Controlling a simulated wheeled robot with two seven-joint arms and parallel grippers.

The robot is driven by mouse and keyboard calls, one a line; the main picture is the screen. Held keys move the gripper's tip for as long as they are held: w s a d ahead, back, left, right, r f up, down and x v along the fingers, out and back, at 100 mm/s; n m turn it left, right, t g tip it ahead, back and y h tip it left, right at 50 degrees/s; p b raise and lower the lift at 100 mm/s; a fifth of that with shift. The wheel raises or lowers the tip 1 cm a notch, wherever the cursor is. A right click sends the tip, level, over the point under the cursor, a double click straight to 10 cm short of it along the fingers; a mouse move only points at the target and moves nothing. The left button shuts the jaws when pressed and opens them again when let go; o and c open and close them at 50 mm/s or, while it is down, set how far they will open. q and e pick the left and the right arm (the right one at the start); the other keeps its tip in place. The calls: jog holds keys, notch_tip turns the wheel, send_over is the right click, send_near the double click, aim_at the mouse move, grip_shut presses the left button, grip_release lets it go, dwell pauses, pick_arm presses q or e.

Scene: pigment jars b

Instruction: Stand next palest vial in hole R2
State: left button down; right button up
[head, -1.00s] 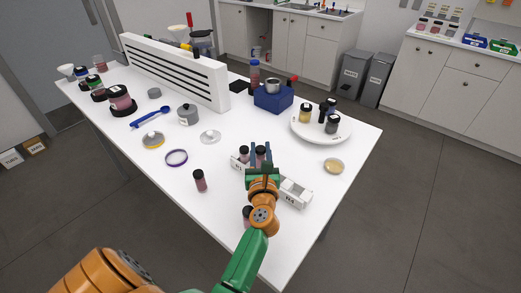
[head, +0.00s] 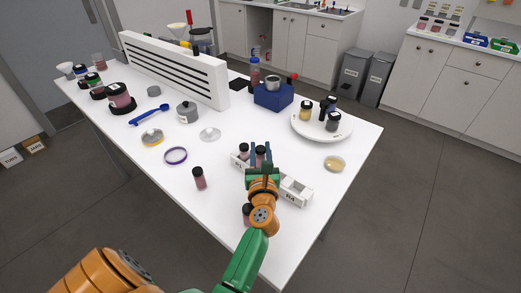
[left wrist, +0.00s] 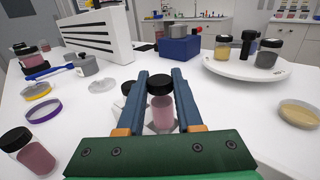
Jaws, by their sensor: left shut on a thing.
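My left gripper (head: 261,152) is shut on a black-capped vial of pinkish pigment (left wrist: 162,108), upright between its fingers at the white rack (head: 297,190). Whether its base is in a hole is hidden. Another black-capped vial (head: 243,150) stands at the rack's left end; in the left wrist view it is mostly behind the left finger. A darker pink vial (head: 199,179) stands on the table left of the rack. One more vial (head: 247,210) is partly hidden by my left arm. The rack's near right end looks empty. My right gripper is not in view.
A round white stand (head: 320,135) with several jars is behind the rack to the right. A yellowish dish (head: 334,164) lies right of the rack. A purple ring (head: 176,156), a clear lid (head: 210,135) and a blue block (head: 273,98) are further back. The front left table area is clear.

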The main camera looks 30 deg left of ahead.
pick_arm(q)
jog(key=shift+c, duration=2.4)
grip_release()
